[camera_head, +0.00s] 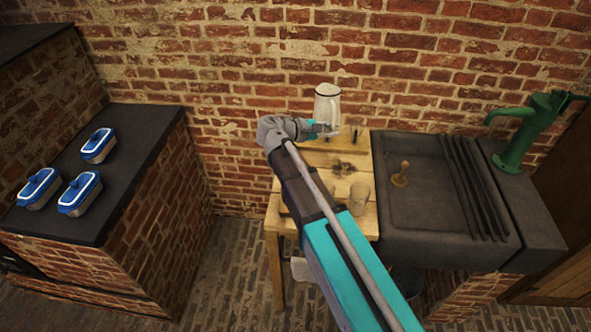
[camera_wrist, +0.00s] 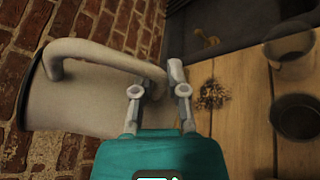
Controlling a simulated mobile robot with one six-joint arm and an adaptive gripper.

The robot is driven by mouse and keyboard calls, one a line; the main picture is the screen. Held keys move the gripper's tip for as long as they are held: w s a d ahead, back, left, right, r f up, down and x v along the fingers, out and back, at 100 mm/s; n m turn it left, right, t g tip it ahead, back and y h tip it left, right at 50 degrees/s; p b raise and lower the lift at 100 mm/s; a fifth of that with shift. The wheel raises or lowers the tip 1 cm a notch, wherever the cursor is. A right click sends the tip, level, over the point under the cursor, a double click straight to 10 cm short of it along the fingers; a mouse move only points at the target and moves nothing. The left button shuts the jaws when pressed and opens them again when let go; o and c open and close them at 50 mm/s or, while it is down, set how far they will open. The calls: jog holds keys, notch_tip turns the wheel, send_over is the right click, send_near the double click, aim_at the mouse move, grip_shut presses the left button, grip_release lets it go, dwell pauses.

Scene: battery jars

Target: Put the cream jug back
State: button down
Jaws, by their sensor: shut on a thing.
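The cream jug (camera_head: 327,104) is a pale, cream-white vessel with a dark rim line and a side handle. In the head view it is upright at the back of the wooden table, in front of the brick wall. My gripper (camera_head: 320,129) is shut on its handle; whether its base touches anything is hard to tell. In the wrist view the jug (camera_wrist: 85,95) fills the left side, and its handle runs between the fingers of my gripper (camera_wrist: 157,88).
The wooden table (camera_head: 356,226) bears a clear glass (camera_head: 358,195) and a dark patch of grains (camera_head: 342,168). A dark cup (camera_wrist: 298,116) shows in the wrist view. Right are a stone sink (camera_head: 430,215) and green pump (camera_head: 525,130). Blue-lidded dishes (camera_head: 80,192) stand left.

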jog(key=s+f+n+t+y+b, duration=0.1)
jog(key=s+f+t+b, duration=0.1)
jog(key=s+f+b, duration=0.3)
notch_tip(320, 180, down, 4)
jog(key=b, duration=0.2)
jog(key=shift+d+r+n+b, duration=0.15)
jog(key=shift+d+n+b, duration=0.15)
jog(key=shift+d+b, duration=0.05)
jog(key=shift+s, duration=0.1)
